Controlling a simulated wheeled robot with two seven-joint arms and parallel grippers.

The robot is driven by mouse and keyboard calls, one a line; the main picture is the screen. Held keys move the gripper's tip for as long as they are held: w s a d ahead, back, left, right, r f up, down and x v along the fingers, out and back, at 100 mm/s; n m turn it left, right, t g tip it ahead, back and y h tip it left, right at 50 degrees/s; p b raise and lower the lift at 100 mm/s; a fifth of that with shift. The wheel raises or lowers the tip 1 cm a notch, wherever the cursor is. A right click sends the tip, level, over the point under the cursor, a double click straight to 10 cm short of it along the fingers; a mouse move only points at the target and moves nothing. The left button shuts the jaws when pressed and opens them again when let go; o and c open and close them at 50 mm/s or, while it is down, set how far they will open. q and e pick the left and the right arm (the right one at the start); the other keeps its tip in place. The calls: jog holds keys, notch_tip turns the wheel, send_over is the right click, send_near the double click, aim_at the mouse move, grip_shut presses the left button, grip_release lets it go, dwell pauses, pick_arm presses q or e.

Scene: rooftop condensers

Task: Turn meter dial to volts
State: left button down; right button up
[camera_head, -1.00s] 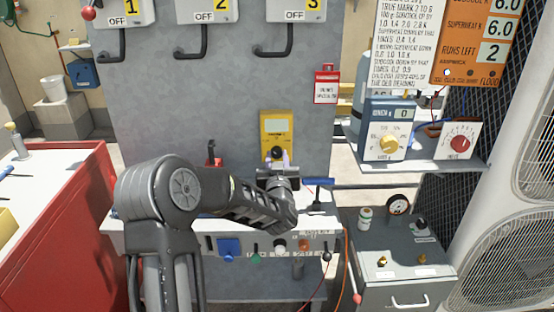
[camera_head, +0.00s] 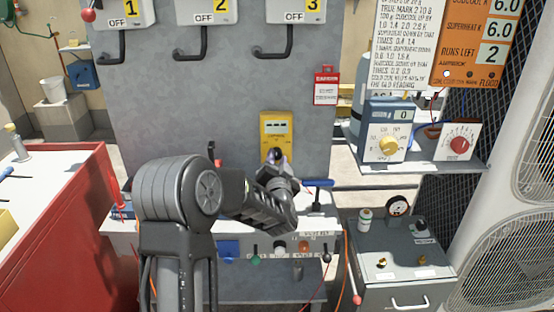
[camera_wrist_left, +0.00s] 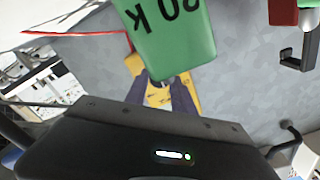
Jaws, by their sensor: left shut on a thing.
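The yellow meter (camera_head: 277,139) stands upright against the grey panel in the head view, with dark marks on its display. My left gripper (camera_head: 277,157) is at the dial on its lower front and is shut on it. The fingers and wrist cover most of the dial, so its pointer position cannot be read. In the left wrist view the two fingers (camera_wrist_left: 170,97) reach to the meter, whose yellow edge (camera_wrist_left: 193,84) shows beside them. My right gripper is not in view.
Switch boxes with handles line the panel top. A red cabinet (camera_head: 60,230) stands left. A blue meter box (camera_head: 388,115) sits on the right shelf.

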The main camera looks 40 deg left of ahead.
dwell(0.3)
pick_arm(q)
jog(key=c, duration=1.1)
grip_release()
jog(key=shift+o, duration=0.2)
jog(key=shift+d, duration=0.1)
jog(key=v, duration=0.7)
jog(key=shift+s+d+b, duration=0.2)
jog(key=shift+s+b, duration=0.1)
jog(key=shift+b, duration=0.05)
